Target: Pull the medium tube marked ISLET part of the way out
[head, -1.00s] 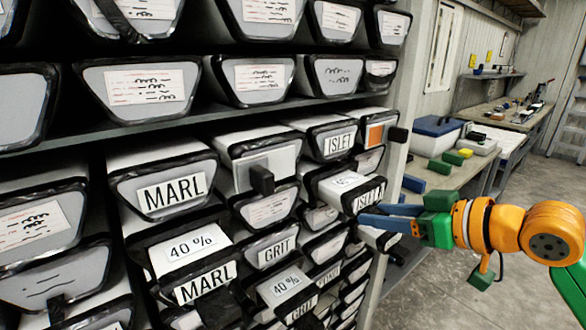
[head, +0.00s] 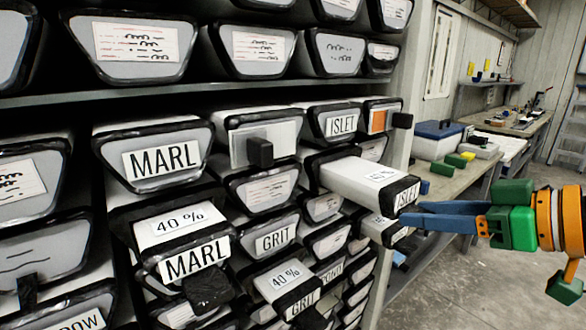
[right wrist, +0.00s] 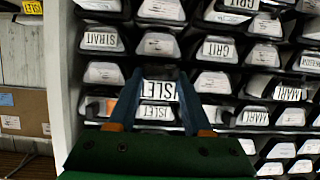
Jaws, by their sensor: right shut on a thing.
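A white tube with a dark end band and an ISLET label (head: 365,183) juts out from the rack, a long stretch of its top showing. My right gripper (head: 408,214) is shut on its front end, blue fingers at the label's lower edge. In the right wrist view the same ISLET label (right wrist: 159,90) reads upside down between the fingers (right wrist: 160,78). Another ISLET tube (head: 342,123) sits above it, farther in. A further tube (head: 388,228) lies just below, partly hidden by the held tube and fingers. My left gripper is not in view.
Neighbouring tubes marked MARL (head: 162,161) and GRIT (head: 275,242) fill the rack, some sticking out. A bench with a blue-lidded box (head: 437,138) is behind; open floor lies to the right.

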